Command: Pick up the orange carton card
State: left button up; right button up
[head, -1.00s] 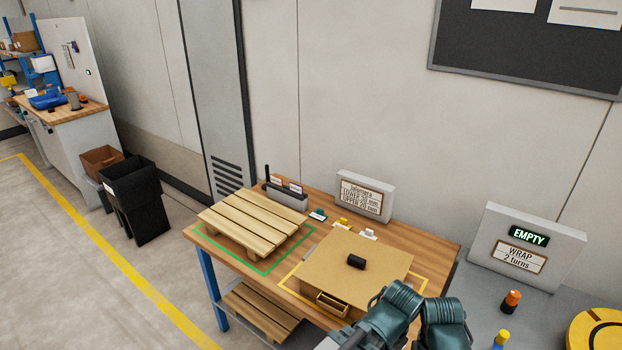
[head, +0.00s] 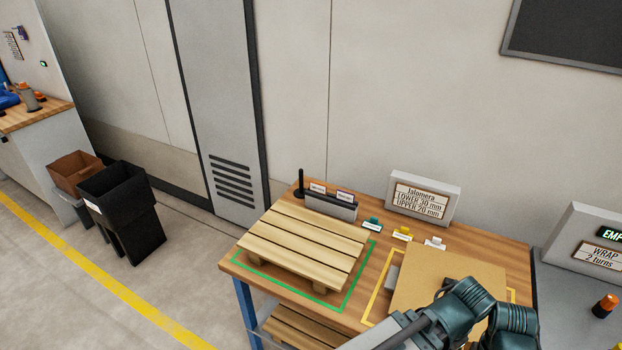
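A grey card holder (head: 331,207) stands at the back left of the wooden table (head: 510,258). Two small pale labelled cards stand in it, a left card (head: 318,188) and a right card (head: 345,195). Their print is too small to read, and I cannot tell whether either is the orange carton card. Teal rounded joints of my arms cover the lower right of the view, in front of the tan cardboard. Neither gripper's fingertips show, and no gripper is near the card holder.
A slatted wooden pallet (head: 303,246) lies in a green outline in front of the holder. Small teal (head: 372,224), yellow (head: 402,233) and white (head: 435,243) labelled pieces stand right of it. A sign (head: 423,198) stands behind them. Tan cardboard (head: 430,272) lies at right. Black bin (head: 120,205) stands left.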

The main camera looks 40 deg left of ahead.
aim_at(314, 187)
jog(key=j, duration=0.6)
jog(key=k+j, duration=0.1)
jog(key=j, duration=0.45)
jog(key=k+j, duration=0.1)
jog(key=j, duration=0.5)
